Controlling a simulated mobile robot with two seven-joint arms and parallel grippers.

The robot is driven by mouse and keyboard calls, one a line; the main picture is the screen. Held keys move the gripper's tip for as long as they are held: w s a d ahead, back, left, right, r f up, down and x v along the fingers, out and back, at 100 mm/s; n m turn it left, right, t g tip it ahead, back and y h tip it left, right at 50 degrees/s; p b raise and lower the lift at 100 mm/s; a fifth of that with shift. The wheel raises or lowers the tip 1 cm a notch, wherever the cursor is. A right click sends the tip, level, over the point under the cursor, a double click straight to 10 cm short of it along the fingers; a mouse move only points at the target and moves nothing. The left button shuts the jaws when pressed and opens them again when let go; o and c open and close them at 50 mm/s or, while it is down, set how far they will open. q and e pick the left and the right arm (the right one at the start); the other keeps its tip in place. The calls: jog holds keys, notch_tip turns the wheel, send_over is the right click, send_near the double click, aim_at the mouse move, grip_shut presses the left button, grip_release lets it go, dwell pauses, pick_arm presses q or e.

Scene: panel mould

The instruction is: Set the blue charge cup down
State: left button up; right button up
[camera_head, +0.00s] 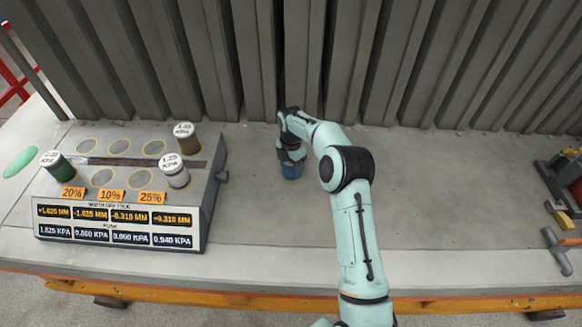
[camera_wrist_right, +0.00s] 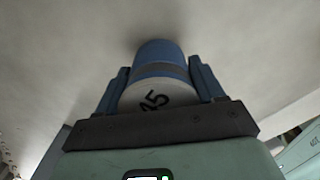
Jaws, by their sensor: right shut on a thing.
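The blue charge cup (camera_head: 292,171) is at the middle of the grey slab, below my right gripper (camera_head: 291,158). In the right wrist view the cup (camera_wrist_right: 160,60) is a blue cylinder with a dark band and a white top marked with a number, partly cut off. My right gripper (camera_wrist_right: 160,88) has one finger on each side of it and is shut on it. The cup's base is at or very close to the slab; I cannot tell if it touches. My left gripper is not in view.
A grey rack (camera_head: 212,188) at left holds green (camera_head: 56,168), brown (camera_head: 186,138) and silver (camera_head: 174,172) cups, with several empty round spots. Tall ribbed grey panels (camera_head: 340,60) stand behind. Tools (camera_head: 560,245) lie at the right edge. The slab (camera_head: 450,200) right of my arm is clear.

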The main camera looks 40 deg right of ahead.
jog(key=shift+f, duration=0.45)
jog(key=o, duration=1.3)
jog(key=shift+f, duration=0.1)
jog(key=shift+o, duration=0.2)
notch_tip(320, 180, up, 12)
jog(key=shift+w+f+p, duration=0.1)
jog(key=shift+p, duration=0.55)
jog(key=shift+r, duration=0.25)
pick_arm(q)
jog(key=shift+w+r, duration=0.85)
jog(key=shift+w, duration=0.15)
